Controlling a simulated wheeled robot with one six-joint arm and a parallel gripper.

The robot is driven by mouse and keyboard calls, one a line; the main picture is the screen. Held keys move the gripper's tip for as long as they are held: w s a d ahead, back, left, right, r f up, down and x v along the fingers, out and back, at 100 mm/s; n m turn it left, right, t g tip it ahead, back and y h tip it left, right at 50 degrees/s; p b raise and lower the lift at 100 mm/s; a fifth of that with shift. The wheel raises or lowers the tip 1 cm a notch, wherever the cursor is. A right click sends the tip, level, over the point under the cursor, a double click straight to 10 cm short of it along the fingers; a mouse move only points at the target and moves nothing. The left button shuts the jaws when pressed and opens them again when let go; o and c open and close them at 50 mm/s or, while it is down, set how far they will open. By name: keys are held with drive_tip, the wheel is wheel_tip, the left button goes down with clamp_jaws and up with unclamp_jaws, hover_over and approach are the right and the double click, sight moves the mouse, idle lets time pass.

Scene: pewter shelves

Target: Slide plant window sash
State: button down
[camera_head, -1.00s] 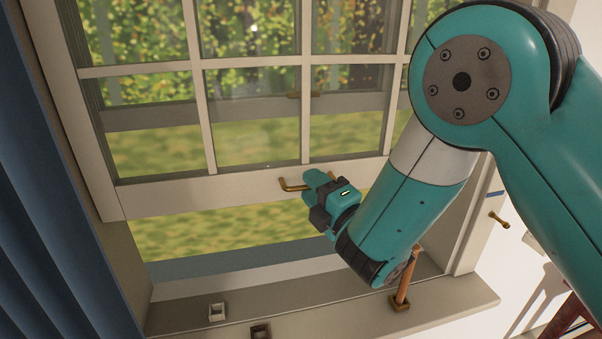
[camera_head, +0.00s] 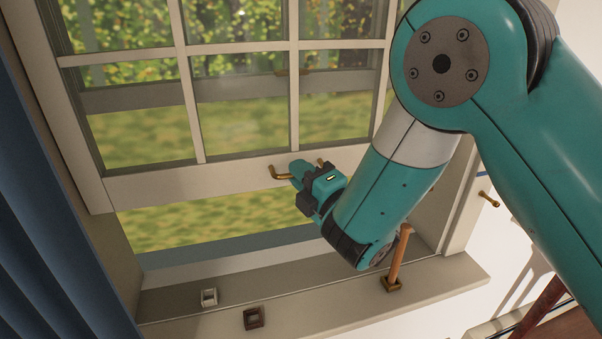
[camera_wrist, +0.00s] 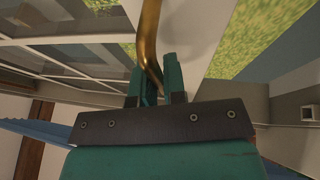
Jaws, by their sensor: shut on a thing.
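The window sash (camera_head: 180,185) is a white frame with several panes, raised above the sill with an open gap beneath it. A brass bar handle (camera_head: 277,174) sits on its bottom rail. My gripper (camera_head: 300,172) is shut on this handle, coming from the lower right. In the wrist view, the brass handle (camera_wrist: 150,30) runs down between the teal fingers of my gripper (camera_wrist: 155,86), in front of the white rail. The handle's middle is partly hidden by the fingers. My arm covers the window's right side in the head view.
A blue curtain (camera_head: 45,230) hangs at the left. A brass peg (camera_head: 487,198) is at the right.

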wheel_tip(320, 180, down, 10)
drive_tip(key=b, duration=0.8)
drive_tip(key=shift+b, duration=0.35)
drive_tip(key=shift+d, duration=0.1)
drive_tip(key=c, duration=1.2)
unclamp_jaws()
drive_tip(key=shift+d, duration=0.1)
